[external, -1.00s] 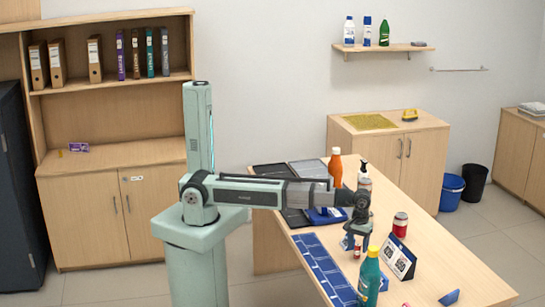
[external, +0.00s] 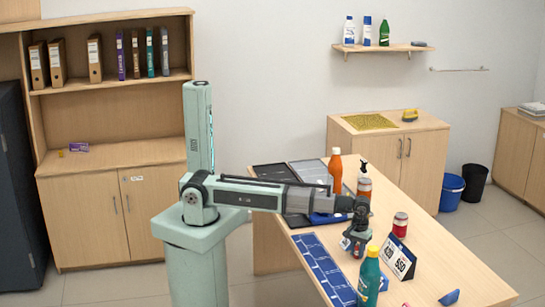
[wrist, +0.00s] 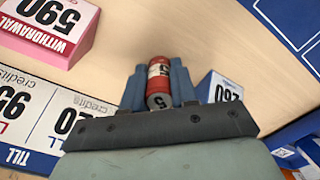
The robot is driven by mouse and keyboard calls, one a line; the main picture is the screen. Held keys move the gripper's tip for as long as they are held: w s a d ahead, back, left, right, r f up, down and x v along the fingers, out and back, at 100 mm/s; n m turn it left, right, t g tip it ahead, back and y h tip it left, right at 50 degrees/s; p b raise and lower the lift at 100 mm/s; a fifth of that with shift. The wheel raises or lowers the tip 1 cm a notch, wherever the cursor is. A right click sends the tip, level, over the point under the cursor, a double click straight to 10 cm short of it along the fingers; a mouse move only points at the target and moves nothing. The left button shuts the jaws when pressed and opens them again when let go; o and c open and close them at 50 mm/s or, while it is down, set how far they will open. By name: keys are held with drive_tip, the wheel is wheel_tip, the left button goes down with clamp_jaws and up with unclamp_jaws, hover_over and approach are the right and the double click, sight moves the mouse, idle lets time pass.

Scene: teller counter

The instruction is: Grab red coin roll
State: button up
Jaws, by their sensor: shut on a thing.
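The red coin roll (wrist: 158,70) has a pale band with a number on it. In the wrist view it sits between the two blue fingers of my gripper (wrist: 158,88), which are shut on it from both sides. In the external view my gripper (external: 355,243) is low over the counter, beside the blue mat. The coin roll is mostly hidden by the gripper there, and I cannot tell whether it still touches the counter.
A teal bottle (external: 369,279) stands close in front of my gripper. A desk sign (external: 398,259) and a red jar (external: 400,225) are to its right. A blue mat (external: 322,268) lies left. A pink withdrawal block (wrist: 48,25) and a small numbered block (wrist: 222,90) are nearby.

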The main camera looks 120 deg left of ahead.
clamp_jaws()
drive_tip(key=shift+r, duration=0.1)
